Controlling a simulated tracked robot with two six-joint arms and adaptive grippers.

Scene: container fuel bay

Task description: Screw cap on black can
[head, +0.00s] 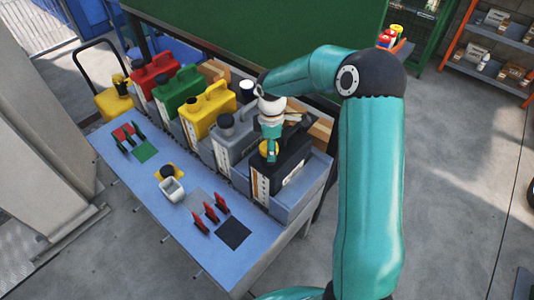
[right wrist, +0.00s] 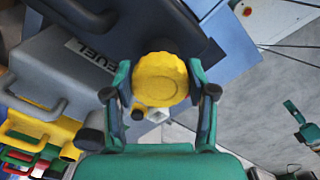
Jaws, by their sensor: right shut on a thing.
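The black can (head: 290,165) stands at the near right end of the row of cans; its dark body (right wrist: 120,22) fills the top left of the right wrist view. My right gripper (head: 271,142) reaches down over the can's top. It is shut on the yellow cap (head: 268,149), which also shows between its teal fingers in the right wrist view (right wrist: 160,78). The cap is over the front part of the can's top. The cap and fingers hide the can's neck, so I cannot tell whether the cap touches it. My left gripper is not recognisable in either view.
Grey (head: 233,138), yellow (head: 207,110), green (head: 178,87) and red cans (head: 152,73) stand beside the black one. On the blue table (head: 140,183) are a white cup (head: 172,189), red upright pieces (head: 209,213) and a black square (head: 233,233). The table's front strip is mostly clear.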

